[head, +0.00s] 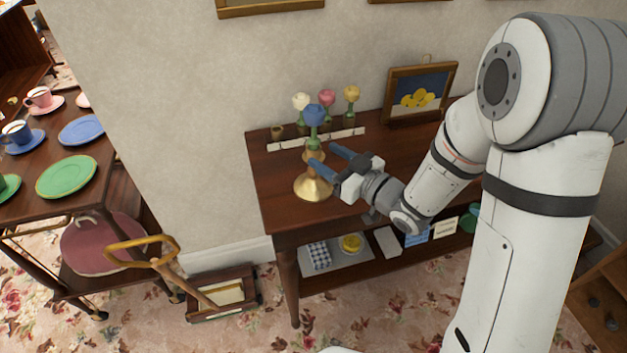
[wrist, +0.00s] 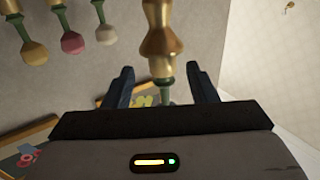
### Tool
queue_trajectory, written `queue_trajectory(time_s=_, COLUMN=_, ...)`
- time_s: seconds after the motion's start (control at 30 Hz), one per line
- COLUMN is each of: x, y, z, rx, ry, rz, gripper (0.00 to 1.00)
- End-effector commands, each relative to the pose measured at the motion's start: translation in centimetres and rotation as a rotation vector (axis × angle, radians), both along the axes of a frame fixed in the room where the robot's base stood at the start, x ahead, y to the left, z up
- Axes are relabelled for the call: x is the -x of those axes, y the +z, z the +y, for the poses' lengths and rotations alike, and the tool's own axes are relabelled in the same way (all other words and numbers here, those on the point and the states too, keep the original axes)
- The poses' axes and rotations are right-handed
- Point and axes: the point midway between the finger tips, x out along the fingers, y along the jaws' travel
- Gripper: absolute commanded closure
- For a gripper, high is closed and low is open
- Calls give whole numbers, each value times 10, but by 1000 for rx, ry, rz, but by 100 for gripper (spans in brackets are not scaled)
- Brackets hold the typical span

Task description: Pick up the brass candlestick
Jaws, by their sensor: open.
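The brass candlestick (head: 313,187) stands upright near the left end of the wooden side table, with a wide round base and a narrow stem. A blue flower shape (head: 314,115) rises above it on a green stem. In the wrist view the candlestick's brass stem (wrist: 161,42) appears upside down, between the two blue fingers. My gripper (head: 325,157) is open, with a finger on either side of the stem. In the wrist view my gripper (wrist: 161,82) shows gaps on both sides of it. The gripper body hides the blue flower there.
A framed lemon picture (head: 420,97) leans at the back wall. The side table (head: 275,170) has clear top at its front left.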

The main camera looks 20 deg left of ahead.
Motion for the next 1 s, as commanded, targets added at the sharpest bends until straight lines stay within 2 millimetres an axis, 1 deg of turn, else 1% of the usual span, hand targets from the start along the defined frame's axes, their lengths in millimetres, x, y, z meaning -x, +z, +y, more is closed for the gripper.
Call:
queue_trajectory(time_s=0.03, x=-2, y=1, z=7, rx=0, ry=2, rz=0, gripper=48)
queue_trajectory(time_s=0.17, x=-8, y=2, z=20, rx=0, ry=2, rz=0, gripper=48)
queue_trajectory(time_s=0.3, x=-16, y=5, z=40, rx=0, ry=2, rz=-1, gripper=48)
queue_trajectory(time_s=0.4, x=-23, y=4, z=52, rx=2, ry=0, rz=0, gripper=48)
queue_trajectory(time_s=0.53, x=-27, y=4, z=58, rx=1, ry=-1, rz=0, gripper=48)
queue_trajectory(time_s=0.73, x=-27, y=4, z=59, rx=1, ry=-2, rz=0, gripper=48)
queue_trajectory(time_s=0.77, x=-27, y=4, z=59, rx=1, ry=-2, rz=0, gripper=50)
queue_trajectory(time_s=1.0, x=-27, y=4, z=59, rx=1, ry=-1, rz=0, gripper=69)
